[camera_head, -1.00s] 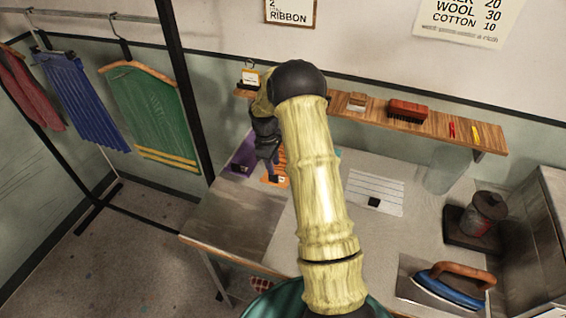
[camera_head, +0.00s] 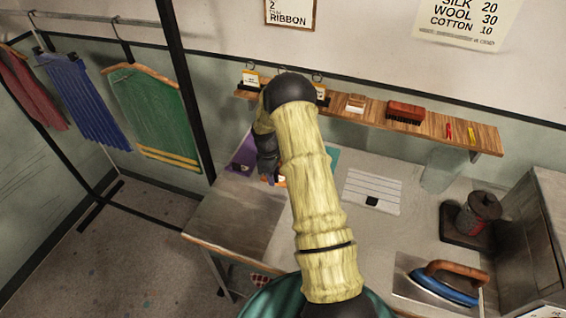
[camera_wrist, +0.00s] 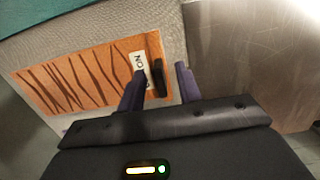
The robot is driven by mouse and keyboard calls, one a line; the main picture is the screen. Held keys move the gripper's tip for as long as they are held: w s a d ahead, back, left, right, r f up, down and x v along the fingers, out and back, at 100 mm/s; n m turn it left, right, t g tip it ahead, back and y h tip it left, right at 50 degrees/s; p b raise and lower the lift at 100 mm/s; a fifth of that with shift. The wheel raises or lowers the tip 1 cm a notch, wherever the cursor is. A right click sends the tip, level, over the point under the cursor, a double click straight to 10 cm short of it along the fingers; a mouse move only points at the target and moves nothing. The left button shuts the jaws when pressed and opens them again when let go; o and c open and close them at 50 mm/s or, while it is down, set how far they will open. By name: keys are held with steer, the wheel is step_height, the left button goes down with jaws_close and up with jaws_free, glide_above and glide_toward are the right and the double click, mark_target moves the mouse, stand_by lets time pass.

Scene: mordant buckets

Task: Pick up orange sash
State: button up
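The orange sash (camera_wrist: 70,82) lies flat on a light grey surface in the wrist view. It has dark brown wavy stripes, a white tag (camera_wrist: 139,68) with lettering and a dark bar (camera_wrist: 158,77) at its right end. My gripper (camera_wrist: 159,69) is open, with one finger on each side of the bar, the left one over the tag. I cannot tell whether the fingers touch the cloth. In the head view only a sliver of the orange sash (camera_head: 282,182) shows; my arm hides the rest.
A purple cloth (camera_head: 242,157) lies left of the sash and a teal one (camera_head: 333,157) to its right on the table (camera_head: 235,215). A wooden shelf (camera_head: 380,115) runs along the wall behind. An iron (camera_head: 447,284) and a glass jar (camera_head: 443,170) stand at right.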

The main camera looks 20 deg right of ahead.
stand_by(0.4)
jaws_close()
steer(key=shift+r, duration=0.15)
step_height(320, 180, up, 10)
steer(key=b, duration=0.3)
stand_by(0.5)
